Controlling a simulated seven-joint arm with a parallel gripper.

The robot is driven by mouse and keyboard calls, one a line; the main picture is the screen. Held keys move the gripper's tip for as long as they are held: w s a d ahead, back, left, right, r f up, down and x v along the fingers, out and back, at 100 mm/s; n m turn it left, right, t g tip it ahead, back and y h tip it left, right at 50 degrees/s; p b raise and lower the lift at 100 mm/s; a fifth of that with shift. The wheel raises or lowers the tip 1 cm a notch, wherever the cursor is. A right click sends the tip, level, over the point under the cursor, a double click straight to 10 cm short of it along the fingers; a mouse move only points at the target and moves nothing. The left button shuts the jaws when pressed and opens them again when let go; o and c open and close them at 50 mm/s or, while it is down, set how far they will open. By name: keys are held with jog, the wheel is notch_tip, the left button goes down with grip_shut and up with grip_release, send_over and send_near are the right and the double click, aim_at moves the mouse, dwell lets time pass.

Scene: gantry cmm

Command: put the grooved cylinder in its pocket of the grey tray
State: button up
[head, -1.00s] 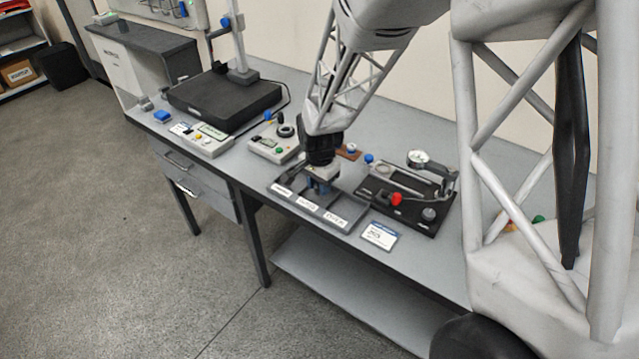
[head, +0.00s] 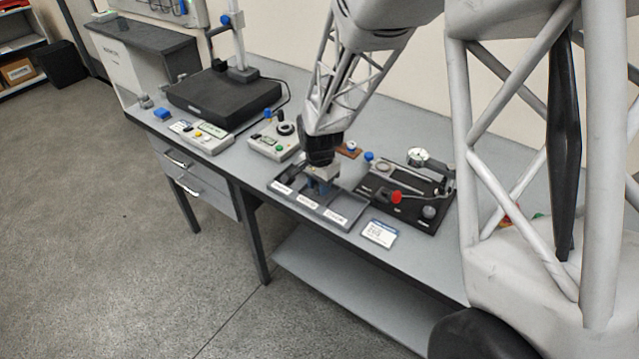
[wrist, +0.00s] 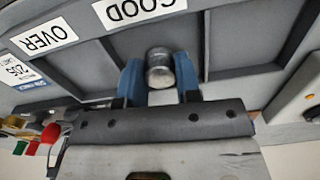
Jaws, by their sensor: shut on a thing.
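The grey tray (head: 357,216) lies on the bench with labelled compartments, and it fills the wrist view (wrist: 228,52). My gripper (head: 318,188) is over the tray's middle part. In the wrist view its blue fingers (wrist: 160,82) are shut on the grooved cylinder (wrist: 159,70), a metallic grey round piece. The cylinder appears in front of the compartment labelled GOOD. Whether it touches the tray floor I cannot tell. In the head view the cylinder is hidden by my gripper.
A black gauge fixture (head: 408,190) with a red knob stands right of the tray. A label card (head: 379,233) lies in front of it. A grey control box (head: 272,142) stands behind left. A black plate with a stand (head: 222,98) is farther left.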

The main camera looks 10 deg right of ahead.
jog(key=shift+f, duration=0.2)
dwell(0.5)
jog(key=o, duration=1.3)
jog(key=shift+o, duration=0.2)
jog(key=shift+r, duration=0.15)
jog(key=shift+o, duration=0.6)
jog(key=shift+r, duration=3.35)
